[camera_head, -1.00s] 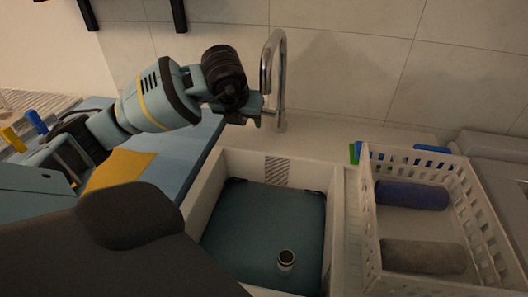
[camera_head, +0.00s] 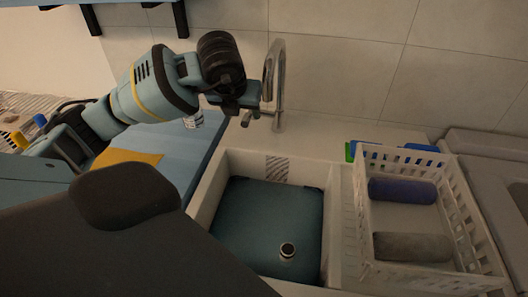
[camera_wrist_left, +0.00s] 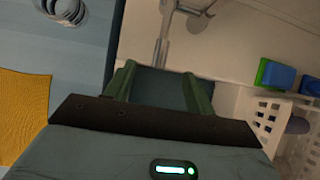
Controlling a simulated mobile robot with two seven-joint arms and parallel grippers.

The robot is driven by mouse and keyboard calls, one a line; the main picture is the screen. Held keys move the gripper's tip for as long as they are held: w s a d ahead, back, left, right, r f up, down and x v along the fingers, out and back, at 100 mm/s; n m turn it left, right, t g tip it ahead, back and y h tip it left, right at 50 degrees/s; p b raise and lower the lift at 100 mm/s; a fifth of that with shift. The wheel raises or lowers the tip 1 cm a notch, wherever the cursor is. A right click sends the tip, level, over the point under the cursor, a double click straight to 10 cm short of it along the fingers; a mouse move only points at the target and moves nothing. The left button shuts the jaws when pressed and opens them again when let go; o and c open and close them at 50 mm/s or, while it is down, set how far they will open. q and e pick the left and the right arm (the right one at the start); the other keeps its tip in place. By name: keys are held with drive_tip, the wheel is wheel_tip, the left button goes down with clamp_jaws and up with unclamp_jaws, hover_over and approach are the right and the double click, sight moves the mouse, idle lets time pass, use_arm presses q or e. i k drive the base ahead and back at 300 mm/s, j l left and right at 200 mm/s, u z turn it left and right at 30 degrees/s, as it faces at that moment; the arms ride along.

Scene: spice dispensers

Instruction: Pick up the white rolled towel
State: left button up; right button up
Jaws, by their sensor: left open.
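A white basket (camera_head: 366,238) stands on the counter right of the sink. It holds a blue rolled towel (camera_head: 403,190) towards the back and a grey-brown rolled towel (camera_head: 412,246) towards the front. No plainly white roll shows; in this dim light I cannot tell whether the grey-brown one is the white towel. My left gripper (camera_head: 250,110) is open and empty by the faucet, well left of the basket. In the left wrist view its two green fingers (camera_wrist_left: 160,88) stand apart with nothing between them. My right gripper is not in view.
The tall metal faucet (camera_head: 275,75) stands right beside my left gripper. Blue and green items (camera_wrist_left: 275,74) lie behind the basket. A yellow cloth (camera_head: 128,163) lies at left.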

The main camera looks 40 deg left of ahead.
sight(387, 245)
drive_tip(key=k+l, duration=0.7)
drive_tip(key=k, duration=0.2)
